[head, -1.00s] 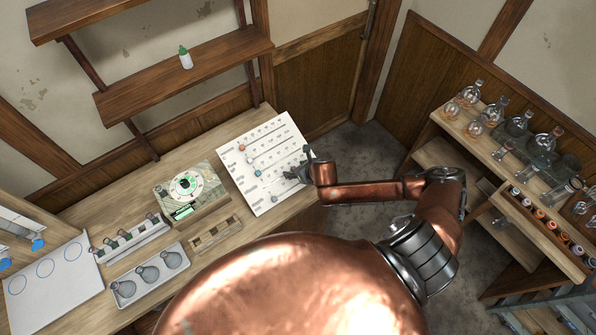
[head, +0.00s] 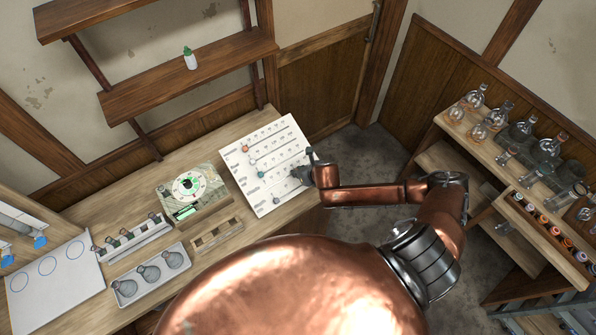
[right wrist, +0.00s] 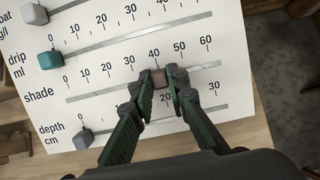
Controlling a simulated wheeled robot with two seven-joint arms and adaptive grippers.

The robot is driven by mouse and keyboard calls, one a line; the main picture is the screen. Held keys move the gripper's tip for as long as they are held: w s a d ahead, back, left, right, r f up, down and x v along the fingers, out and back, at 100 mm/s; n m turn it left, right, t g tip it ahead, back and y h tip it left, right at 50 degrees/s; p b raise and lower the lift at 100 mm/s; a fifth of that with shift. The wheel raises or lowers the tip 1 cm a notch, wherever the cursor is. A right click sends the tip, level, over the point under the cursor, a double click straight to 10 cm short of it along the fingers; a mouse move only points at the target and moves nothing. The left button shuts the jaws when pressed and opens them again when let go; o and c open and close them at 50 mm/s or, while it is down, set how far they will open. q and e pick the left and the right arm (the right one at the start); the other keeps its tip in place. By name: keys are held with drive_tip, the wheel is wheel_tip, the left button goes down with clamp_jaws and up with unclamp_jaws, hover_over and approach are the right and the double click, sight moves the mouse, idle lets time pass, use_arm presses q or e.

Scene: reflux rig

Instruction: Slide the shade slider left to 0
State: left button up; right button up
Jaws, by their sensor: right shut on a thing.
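The white slider panel (head: 238,158) lies on the workbench, with several rows of scales and tracks. In the right wrist view, the shade row (right wrist: 88,96) has numbers from 0 at the left to 60 at the right. The brownish shade slider knob (right wrist: 160,79) sits on its track a little right of the 40 mark. My right gripper (right wrist: 161,77) is shut on this knob, one finger on each side. It also shows over the panel's right part in the head view (head: 303,174), where it hides the knob. My left gripper is out of view.
The teal drip knob (right wrist: 50,59) is near 0 on the row above. A dial device (head: 188,190) stands left of the panel.

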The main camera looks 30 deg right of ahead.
sight(268, 187)
clamp_jaws()
drive_tip(key=shift+s+a+p, duration=0.1)
drive_tip(key=shift+a+p, duration=0.3)
drive_tip(key=shift+a, duration=0.6)
drive_tip(key=shift+s+a+p, duration=0.15)
drive_tip(key=shift+a+p, duration=0.45)
drive_tip(key=shift+a, duration=1.3)
drive_tip(key=shift+s+a+p, duration=0.15)
drive_tip(key=shift+a+p, duration=0.45)
drive_tip(key=shift+a, duration=1.3)
drive_tip(key=shift+s+a+p, duration=0.15)
drive_tip(key=shift+a+p, duration=0.45)
drive_tip(key=shift+a, duration=1.3)
drive_tip(key=o, duration=1.3)
unclamp_jaws()
